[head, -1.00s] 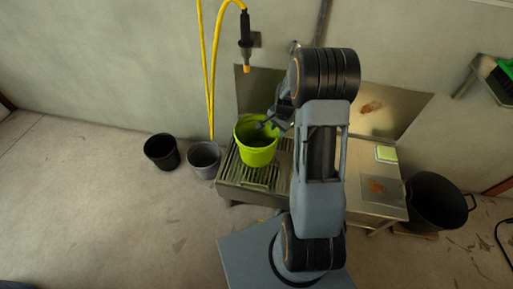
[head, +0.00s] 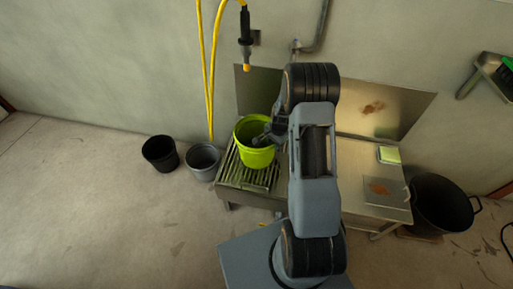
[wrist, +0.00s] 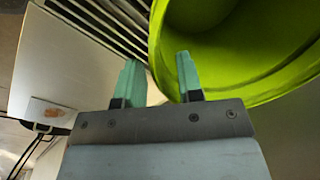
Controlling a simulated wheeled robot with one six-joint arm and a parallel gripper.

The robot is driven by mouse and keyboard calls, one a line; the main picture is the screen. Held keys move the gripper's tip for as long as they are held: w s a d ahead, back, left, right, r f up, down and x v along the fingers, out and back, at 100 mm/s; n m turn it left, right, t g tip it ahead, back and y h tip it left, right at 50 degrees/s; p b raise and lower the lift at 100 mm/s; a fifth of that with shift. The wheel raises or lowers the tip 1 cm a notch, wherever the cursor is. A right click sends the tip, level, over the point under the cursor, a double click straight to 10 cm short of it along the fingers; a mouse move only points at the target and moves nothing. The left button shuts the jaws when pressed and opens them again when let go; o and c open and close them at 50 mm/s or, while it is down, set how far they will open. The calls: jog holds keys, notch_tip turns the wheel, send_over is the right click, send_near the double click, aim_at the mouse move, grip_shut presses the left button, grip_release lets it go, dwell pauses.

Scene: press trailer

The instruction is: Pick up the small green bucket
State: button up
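The small green bucket (head: 257,158) stands upright on the slatted left part of the metal bench in the head view. In the wrist view the bucket (wrist: 240,65) fills the upper right, with its open mouth and rim showing. My gripper (head: 262,140) is at the bucket's right rim in the head view. In the wrist view its two green fingers (wrist: 158,75) are apart. The right finger overlaps the bucket's mouth and the left finger is outside the rim. I cannot tell whether either finger touches the wall.
The metal bench (head: 355,207) carries a green-yellow sponge (head: 389,154) on the right. A black bucket (head: 160,153) and a grey bucket (head: 203,160) stand on the floor to the left. A large black tub (head: 440,205) is at right. A yellow hose (head: 209,70) hangs above.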

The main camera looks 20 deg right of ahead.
jog(key=shift+c, duration=0.5)
grip_shut()
